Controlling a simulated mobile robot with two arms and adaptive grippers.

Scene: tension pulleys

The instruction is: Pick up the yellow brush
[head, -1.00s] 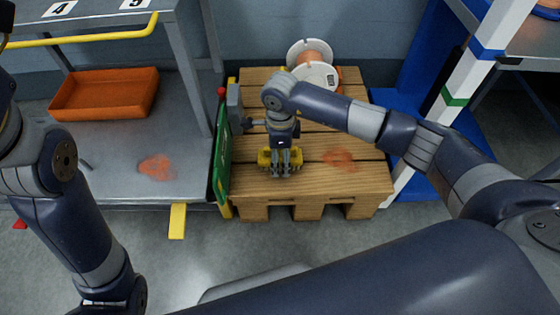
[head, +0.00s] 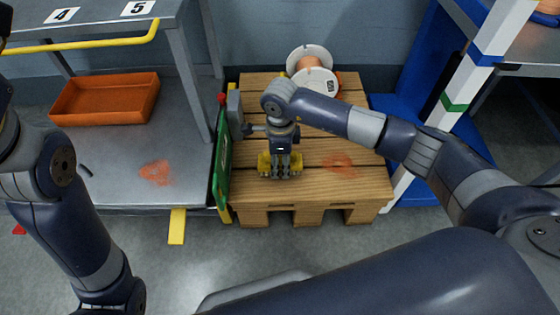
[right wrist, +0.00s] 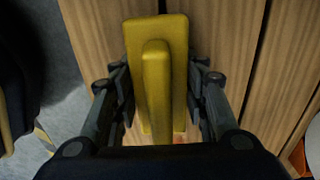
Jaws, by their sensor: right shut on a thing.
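The yellow brush (right wrist: 160,70) lies between the two fingers of my right gripper in the right wrist view, its handle toward the camera. In the head view the yellow brush (head: 264,163) shows partly on both sides of the right gripper (head: 283,170), over the wooden pallet (head: 330,180). The right gripper (right wrist: 162,95) is shut on the brush. I cannot tell whether the brush touches the pallet. My left arm shows at the left of the head view, but its gripper is out of view.
A spool (head: 312,72) stands at the back of the pallet. A green panel (head: 222,165) rises along the pallet's left edge. An orange tray (head: 105,98) sits on the grey shelf (head: 110,185) at left. A white post (head: 460,100) stands to the right.

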